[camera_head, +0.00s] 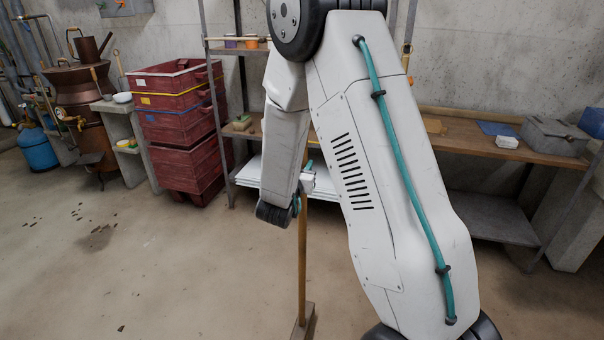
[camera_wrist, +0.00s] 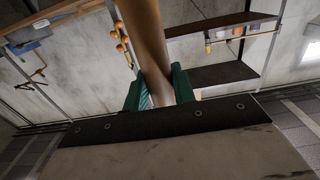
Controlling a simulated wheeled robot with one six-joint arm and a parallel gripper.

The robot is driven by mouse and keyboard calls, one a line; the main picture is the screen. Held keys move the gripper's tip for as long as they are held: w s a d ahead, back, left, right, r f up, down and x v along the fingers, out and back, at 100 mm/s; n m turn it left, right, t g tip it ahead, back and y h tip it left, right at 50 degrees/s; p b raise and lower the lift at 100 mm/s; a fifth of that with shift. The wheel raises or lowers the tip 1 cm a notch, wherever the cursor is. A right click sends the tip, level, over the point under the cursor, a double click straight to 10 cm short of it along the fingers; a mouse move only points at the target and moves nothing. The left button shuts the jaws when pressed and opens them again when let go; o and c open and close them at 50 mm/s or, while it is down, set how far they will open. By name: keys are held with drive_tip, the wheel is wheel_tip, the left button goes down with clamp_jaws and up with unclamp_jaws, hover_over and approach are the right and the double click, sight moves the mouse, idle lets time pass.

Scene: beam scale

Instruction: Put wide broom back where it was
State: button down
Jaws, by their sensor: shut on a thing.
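The wide broom (camera_head: 303,250) stands nearly upright in the head view, its wooden handle running down to a broom head (camera_head: 301,325) at the bottom edge. The head is partly cut off, so I cannot tell whether it touches the floor. My gripper (camera_head: 307,183) is on the upper handle, partly hidden by my arm. In the wrist view, the green pads of my gripper (camera_wrist: 158,90) are shut on the brown handle (camera_wrist: 143,35), which passes between them.
A metal shelf rack (camera_head: 222,110) stands behind my arm, with stacked red crates (camera_head: 182,125) to its left. A copper still (camera_head: 75,85) and a blue gas bottle (camera_head: 37,146) are further left. A wooden workbench (camera_head: 465,138) is at the right. The left floor is clear.

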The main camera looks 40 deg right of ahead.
drive_tip(key=shift+a+f, duration=0.15)
drive_tip(key=shift+f, duration=1.2)
drive_tip(key=c, duration=1.1)
unclamp_jaws()
drive_tip(key=shift+f, duration=0.15)
drive_tip(key=shift+c, duration=0.2)
